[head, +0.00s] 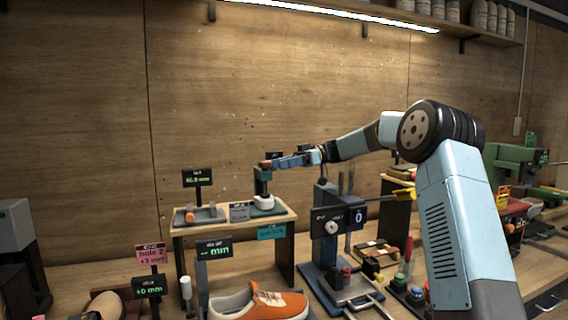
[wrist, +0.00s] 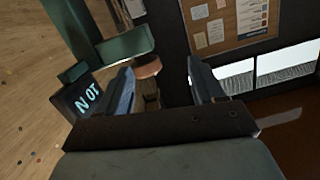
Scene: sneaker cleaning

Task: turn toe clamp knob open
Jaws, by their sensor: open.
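A green clamp stand (head: 262,187) stands on the small wooden riser, with a white piece (head: 266,200) low in it. Its brownish-orange knob (head: 265,163) is at the top. My gripper (head: 279,162) reaches in from the right at knob height. In the wrist view my gripper (wrist: 160,67) is open, and the round knob (wrist: 147,66) shows between the fingers, nearer the left one. I cannot tell whether a finger touches it. The clamp's green arm (wrist: 125,45) is behind, at upper left. An orange and white sneaker (head: 275,305) lies on the bench below.
The wooden riser (head: 222,226) also holds a grey fixture (head: 200,215) and a small display (head: 197,178). A dark sign reading "NOT" (wrist: 85,98) is close to the left finger.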

